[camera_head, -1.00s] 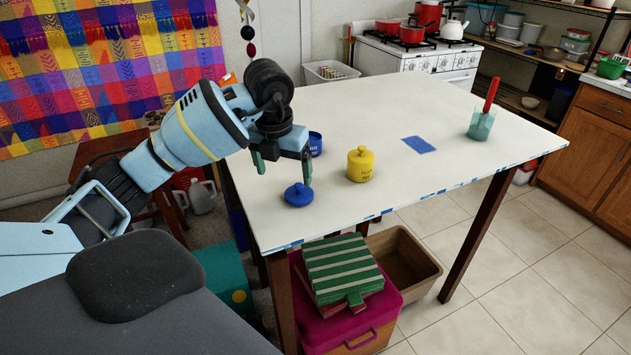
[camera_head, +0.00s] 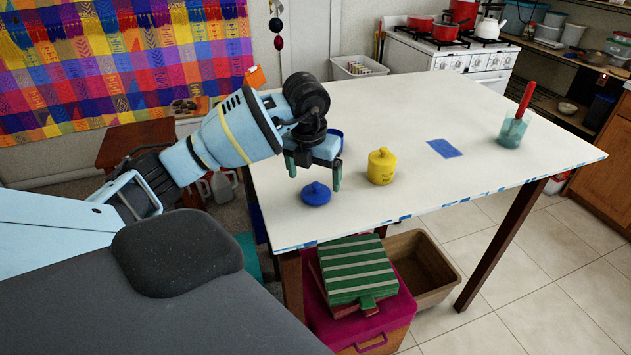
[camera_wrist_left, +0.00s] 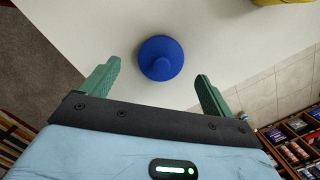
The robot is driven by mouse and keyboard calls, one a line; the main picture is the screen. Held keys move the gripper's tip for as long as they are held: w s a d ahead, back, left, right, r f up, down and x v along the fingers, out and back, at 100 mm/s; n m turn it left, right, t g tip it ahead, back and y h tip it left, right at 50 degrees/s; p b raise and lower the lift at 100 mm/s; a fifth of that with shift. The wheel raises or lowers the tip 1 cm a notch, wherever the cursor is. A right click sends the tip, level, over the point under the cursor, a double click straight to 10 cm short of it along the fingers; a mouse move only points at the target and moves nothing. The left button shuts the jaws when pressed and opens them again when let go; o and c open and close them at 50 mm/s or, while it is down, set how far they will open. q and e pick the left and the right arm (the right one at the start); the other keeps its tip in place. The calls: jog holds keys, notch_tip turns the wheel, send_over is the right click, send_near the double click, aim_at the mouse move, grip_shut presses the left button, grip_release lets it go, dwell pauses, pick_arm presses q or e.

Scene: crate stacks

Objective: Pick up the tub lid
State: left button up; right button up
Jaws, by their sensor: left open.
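The blue tub lid (camera_head: 316,193), round with a knob on top, lies on the white table (camera_head: 420,115) near its front left edge. It also shows in the left wrist view (camera_wrist_left: 161,58), beyond the fingertips and centred between them. My left gripper (camera_head: 314,180) is open and empty, with its fingers pointing down just above and behind the lid. In the left wrist view the two green fingers (camera_wrist_left: 155,78) are spread wide, apart from the lid. A blue tub (camera_head: 336,136) stands behind my gripper and is mostly hidden by it. My right gripper is not in view.
A yellow lidded tub (camera_head: 382,167) stands right of the lid. A blue patch (camera_head: 444,148) lies farther right, and a teal cup (camera_head: 512,132) with a red handle stands near the right edge. Striped green crates or boards (camera_head: 352,270) are below the table's front.

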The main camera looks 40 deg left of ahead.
aim_at(316, 184)
pick_arm(q)
jog(key=shift+w+f, duration=0.25)
jog(key=shift+f, duration=0.7)
jog(key=shift+w+f, duration=0.2)
jog(key=shift+f, duration=0.75)
jog(key=shift+c, duration=0.3)
jog(key=c, duration=1)
